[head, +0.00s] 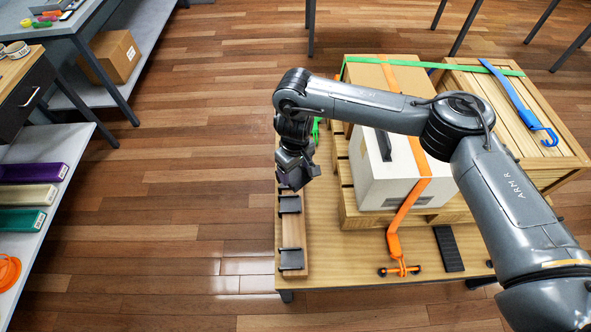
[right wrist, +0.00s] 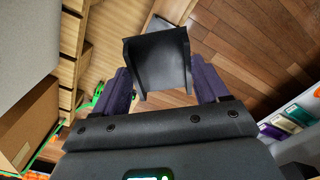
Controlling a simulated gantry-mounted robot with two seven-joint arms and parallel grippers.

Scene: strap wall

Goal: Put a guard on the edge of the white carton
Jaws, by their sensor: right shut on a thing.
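The white carton (head: 380,190) sits on a pallet, with a cardboard box behind it. An orange strap (head: 419,185) runs over both and hangs down the carton's front. A black guard (head: 384,146) lies on the carton's top left of the strap. My right gripper (head: 296,172) is over the wooden guard rack (head: 292,232), left of the carton. In the right wrist view its purple fingers are shut on a black angled guard (right wrist: 160,58). Other black guards (head: 291,259) sit on the rack. My left gripper is out of view.
A slatted crate (head: 520,135) with a blue hooked strap (head: 518,98) stands right of the carton. A green strap (head: 430,64) crosses behind. An orange hook (head: 396,247) and a black pad (head: 448,248) are at the table's front. Shelves (head: 45,150) stand far left.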

